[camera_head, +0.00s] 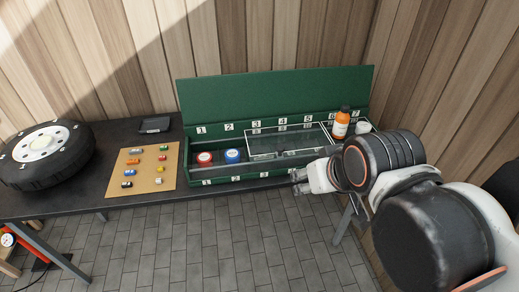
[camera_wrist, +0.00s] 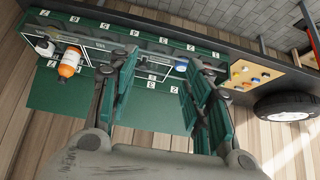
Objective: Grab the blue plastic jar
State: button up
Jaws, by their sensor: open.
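The blue jar (camera_head: 232,155) stands in the front-left part of the green numbered box (camera_head: 270,88), near label 2. A red-topped jar (camera_head: 204,158) stands just left of it. In the wrist view the blue jar (camera_wrist: 181,66) shows small between my fingers, close to the right one. My gripper (camera_head: 299,182) is at the front edge of the box, right of the blue jar and apart from it. The red-topped jar is not clearly visible there.
A clear panel (camera_head: 285,139) covers the box's middle compartments. An orange bottle (camera_head: 341,123) and a white container (camera_head: 363,127) stand at its right end. A board with small batteries (camera_head: 143,168), a dark tray (camera_head: 155,125) and a wheel (camera_head: 42,150) occupy the bench's left.

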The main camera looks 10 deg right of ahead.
aim_at(232, 156)
jog(key=i+l+u, duration=0.1)
jog(key=i+u, duration=0.4)
jog(key=i+l+u, duration=0.2)
jog(key=u, duration=0.25)
jog(key=i+l, duration=0.15)
jog(key=l, duration=0.15)
jog(key=j+u, duration=0.1)
jog(key=i+j, duration=0.05)
jog(key=j, duration=0.05)
